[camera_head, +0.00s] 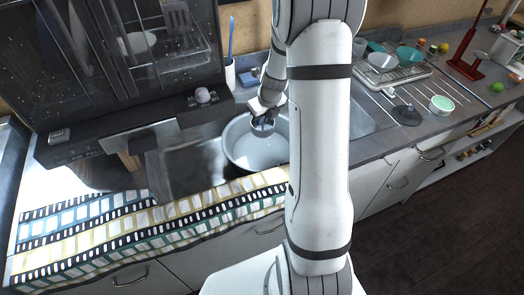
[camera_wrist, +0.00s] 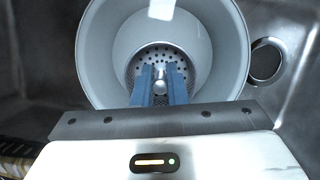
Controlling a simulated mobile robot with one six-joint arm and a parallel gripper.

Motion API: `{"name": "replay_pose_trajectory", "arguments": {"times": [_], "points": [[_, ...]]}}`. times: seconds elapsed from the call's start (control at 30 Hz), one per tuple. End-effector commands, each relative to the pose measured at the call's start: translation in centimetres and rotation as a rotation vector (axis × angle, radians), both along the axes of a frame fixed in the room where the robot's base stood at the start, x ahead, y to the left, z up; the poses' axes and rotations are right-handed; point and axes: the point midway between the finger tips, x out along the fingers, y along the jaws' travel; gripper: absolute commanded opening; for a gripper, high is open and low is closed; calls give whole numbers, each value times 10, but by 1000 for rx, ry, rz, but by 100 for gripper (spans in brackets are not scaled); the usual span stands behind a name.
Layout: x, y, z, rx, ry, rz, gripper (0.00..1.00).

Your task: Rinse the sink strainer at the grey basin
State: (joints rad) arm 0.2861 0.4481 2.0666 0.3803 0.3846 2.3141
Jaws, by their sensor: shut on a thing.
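The strainer (camera_wrist: 152,55) is a round, perforated metal disc with a shiny knob in the middle. My gripper (camera_wrist: 160,80) has its two blue fingers shut on the knob. The strainer is over the grey basin (camera_wrist: 104,60), within its rim as the wrist view shows it. In the head view my gripper (camera_head: 264,118) points down at the back of the grey basin (camera_head: 236,150), with the strainer small and dark beneath it. I cannot tell how high the strainer is above the basin's bottom, or whether there is water.
The basin stands in a metal sink (camera_head: 361,124). Left are a patterned cloth (camera_head: 150,222) and a dark appliance. A cup with a blue brush (camera_head: 230,70) stands behind. On the right, the drainboard holds a dish rack (camera_head: 395,72), a dark disc (camera_head: 406,115) and a green-rimmed bowl (camera_head: 441,104).

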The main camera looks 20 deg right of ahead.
Motion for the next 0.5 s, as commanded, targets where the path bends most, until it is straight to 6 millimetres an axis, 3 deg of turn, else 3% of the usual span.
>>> {"name": "replay_pose_trajectory", "arguments": {"times": [0.27, 0.5], "points": [[0, 0, 2, 0, 0, 0, 0], [0, 0, 22, 0, 0, -1, 0]]}}
